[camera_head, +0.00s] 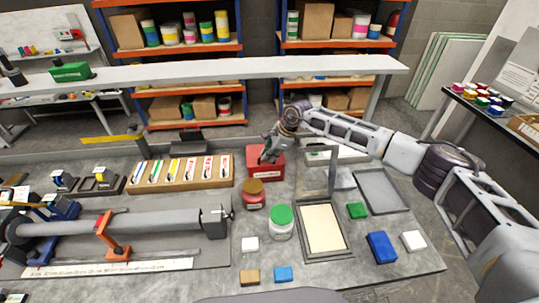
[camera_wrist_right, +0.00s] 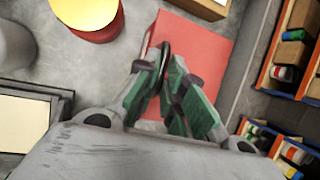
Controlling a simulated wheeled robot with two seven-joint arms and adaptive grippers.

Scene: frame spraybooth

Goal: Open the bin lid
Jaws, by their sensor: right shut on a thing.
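The red bin (camera_head: 266,174) stands on the grey bench, with a pale label on its front. My right gripper (camera_head: 268,155) is at the top of the bin, its arm reaching in from the right. In the right wrist view, the green-padded fingers (camera_wrist_right: 165,62) are close together on a dark narrow part over the red lid (camera_wrist_right: 207,48). I take this part to be the lid's handle, though the fingers hide most of it. The lid looks down on the bin; a small gap cannot be ruled out. My left gripper is not in view.
A red jar (camera_head: 254,197) and a green-lidded jar (camera_head: 280,222) stand in front of the bin. A wooden rack of colored cards (camera_head: 180,176) is to its left. An upright frame (camera_head: 318,172) stands close to its right. A long pale beam (camera_head: 220,70) crosses behind.

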